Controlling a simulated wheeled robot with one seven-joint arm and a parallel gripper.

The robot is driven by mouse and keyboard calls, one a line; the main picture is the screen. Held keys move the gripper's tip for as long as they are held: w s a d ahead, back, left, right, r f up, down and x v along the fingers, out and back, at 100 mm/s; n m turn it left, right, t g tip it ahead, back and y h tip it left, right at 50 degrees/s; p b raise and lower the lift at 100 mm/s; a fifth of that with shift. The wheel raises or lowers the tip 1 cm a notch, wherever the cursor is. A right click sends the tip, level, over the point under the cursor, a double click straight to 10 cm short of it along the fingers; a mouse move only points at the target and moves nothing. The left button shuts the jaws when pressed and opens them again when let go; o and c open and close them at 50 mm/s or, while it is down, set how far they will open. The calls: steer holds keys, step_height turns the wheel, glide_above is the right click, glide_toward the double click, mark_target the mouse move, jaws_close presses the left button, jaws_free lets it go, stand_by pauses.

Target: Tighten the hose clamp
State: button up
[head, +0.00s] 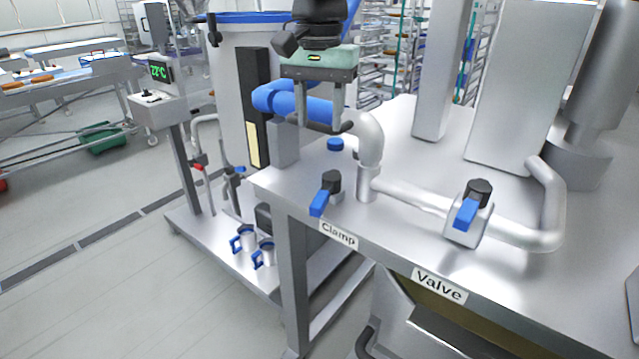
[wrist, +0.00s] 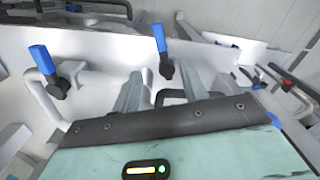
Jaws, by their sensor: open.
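The clamp control, a black knob with a blue lever (head: 320,202), stands on the steel table by the "Clamp" label (head: 338,234). Its lever slants down to the front left. In the wrist view a blue lever (wrist: 159,38) that looks like the same one is ahead of the fingers. My gripper (head: 308,118) is open, pointing down above the table's back left, behind the clamp lever and apart from it. Its fingers also show in the wrist view (wrist: 162,78). A blue hose (head: 300,106) meets a steel pipe elbow (head: 369,135) there, partly hidden by my gripper.
The valve with its blue lever (head: 467,212) sits on the pipe at right, above the "Valve" label (head: 440,285). A blue cap (head: 335,144) lies near the elbow. Steel columns (head: 441,75) rise behind. Blue-handled jugs (head: 247,238) stand on a lower shelf.

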mark_target(320, 199)
step_height(320, 199, down, 17)
steer(key=p, duration=0.3)
steer(key=shift+r+p, duration=0.2)
steer(key=shift+p, duration=0.15)
jaws_close()
